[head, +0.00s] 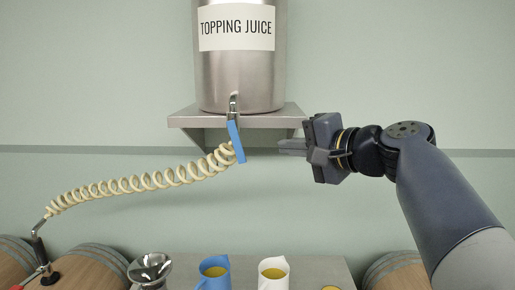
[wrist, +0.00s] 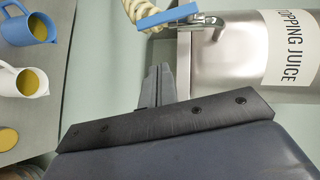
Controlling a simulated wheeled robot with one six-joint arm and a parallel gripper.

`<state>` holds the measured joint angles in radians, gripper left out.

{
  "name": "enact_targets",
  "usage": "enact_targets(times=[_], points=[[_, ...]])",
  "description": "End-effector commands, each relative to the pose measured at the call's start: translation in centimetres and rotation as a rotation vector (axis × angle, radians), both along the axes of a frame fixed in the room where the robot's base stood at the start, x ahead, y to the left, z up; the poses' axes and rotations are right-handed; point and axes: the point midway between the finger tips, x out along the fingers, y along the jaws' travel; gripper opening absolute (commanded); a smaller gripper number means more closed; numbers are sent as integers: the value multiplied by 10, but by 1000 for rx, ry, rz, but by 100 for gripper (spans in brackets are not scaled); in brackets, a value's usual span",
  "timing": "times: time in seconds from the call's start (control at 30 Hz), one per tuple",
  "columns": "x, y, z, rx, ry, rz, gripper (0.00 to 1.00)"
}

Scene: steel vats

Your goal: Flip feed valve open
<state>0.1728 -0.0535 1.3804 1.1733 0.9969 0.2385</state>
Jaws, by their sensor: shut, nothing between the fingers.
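The feed valve has a blue lever handle (head: 236,142) on a metal tap (head: 233,104) at the foot of a steel vat (head: 240,75) labelled "TOPPING JUICE". In the head view the lever hangs downward, slightly tilted. The lever also shows at the top of the wrist view (wrist: 167,17). My gripper (head: 281,147) is shut and empty, to the right of the lever and apart from it, at about its height. In the wrist view the closed fingers (wrist: 158,70) stand below the lever, with a gap between them.
The vat stands on a steel shelf (head: 185,120). A coiled cream hose (head: 140,183) runs from the tap to the lower left. Below are a blue jug (head: 213,280), a white jug (head: 273,278), a metal funnel (head: 149,267) and wooden barrels (head: 88,268). The space between gripper and lever looks clear.

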Motion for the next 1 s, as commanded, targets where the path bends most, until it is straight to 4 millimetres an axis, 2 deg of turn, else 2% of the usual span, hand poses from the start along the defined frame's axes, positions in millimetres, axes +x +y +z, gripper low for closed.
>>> enact_targets(times=[0.2,0.43,0.6,1.0], points=[[31,31,-7,-1,4,5,0],[29,56,-15,-3,1,3,0],[30,64,-17,-2,-1,0,0],[30,65,-18,0,0,-1,0]])
